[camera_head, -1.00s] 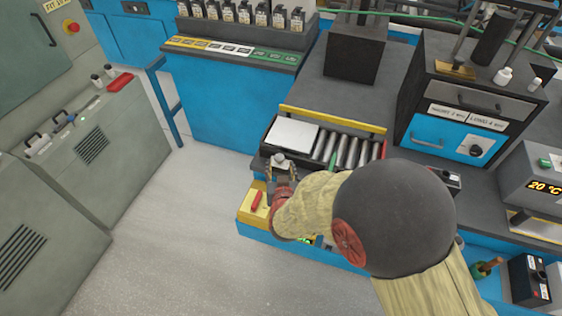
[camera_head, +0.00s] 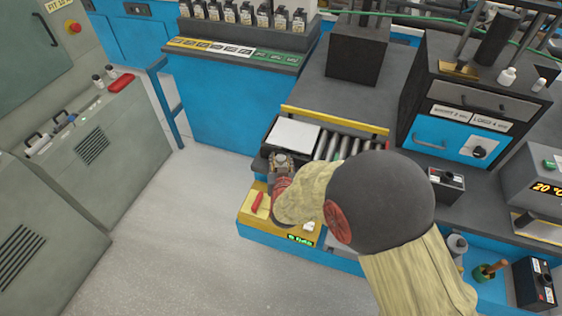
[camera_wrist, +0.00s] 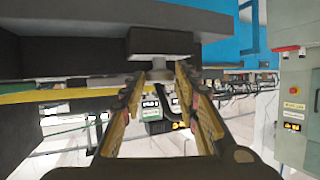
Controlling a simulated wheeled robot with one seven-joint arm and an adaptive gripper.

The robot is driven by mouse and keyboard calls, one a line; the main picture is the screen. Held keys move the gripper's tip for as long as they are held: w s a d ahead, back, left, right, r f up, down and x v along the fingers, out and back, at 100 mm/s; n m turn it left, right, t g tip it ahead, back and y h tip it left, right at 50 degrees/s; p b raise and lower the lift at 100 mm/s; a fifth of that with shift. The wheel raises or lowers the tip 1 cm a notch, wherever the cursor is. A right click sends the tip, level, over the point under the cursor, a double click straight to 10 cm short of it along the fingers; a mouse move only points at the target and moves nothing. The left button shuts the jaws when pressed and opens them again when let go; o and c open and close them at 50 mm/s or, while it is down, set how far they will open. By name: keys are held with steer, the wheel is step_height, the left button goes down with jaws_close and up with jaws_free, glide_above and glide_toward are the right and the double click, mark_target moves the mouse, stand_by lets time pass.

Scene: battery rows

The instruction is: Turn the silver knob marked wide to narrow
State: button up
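A small silver knob (camera_head: 280,158) stands on a dark block at the left end of the roller tray. It also shows in the wrist view as a grey cylinder (camera_wrist: 158,72) against a black block. My gripper (camera_head: 281,166) is at the knob, with one finger on each side of it. In the wrist view my gripper (camera_wrist: 160,78) is open, and narrow gaps show between the fingertips and the knob. No wide or narrow marking is readable on this knob. My arm hides part of the yellow-topped unit in front.
A red handle (camera_head: 257,202) lies front left. At right, a blue drawer front (camera_head: 440,140) carries another dial (camera_head: 479,152).

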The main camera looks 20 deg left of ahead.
steer(key=c, duration=0.6)
steer(key=shift+c, duration=0.3)
steer(key=shift+a+p, duration=0.1)
steer(key=shift+p, duration=0.2)
steer(key=shift+s+a+r+m+h+p, duration=0.1)
steer(key=shift+a+m+h+p, duration=0.05)
steer(key=shift+m+h+p, duration=0.5)
steer(key=m+h+p, duration=0.1)
steer(key=h+p, duration=0.1)
steer(key=m+h+p, duration=0.1)
steer(key=shift+a+r+m+t, duration=0.1)
steer(key=shift+a+m+t, duration=0.15)
steer(key=shift+m+t, duration=0.1)
steer(key=m+h+p, duration=0.3)
steer(key=h, duration=0.1)
steer(key=shift+a, duration=0.2)
steer(key=shift+f+m+h+p, duration=0.2)
steer(key=shift+m+h+p, duration=0.05)
steer(key=shift+m+p, duration=0.05)
steer(key=o, duration=1.1)
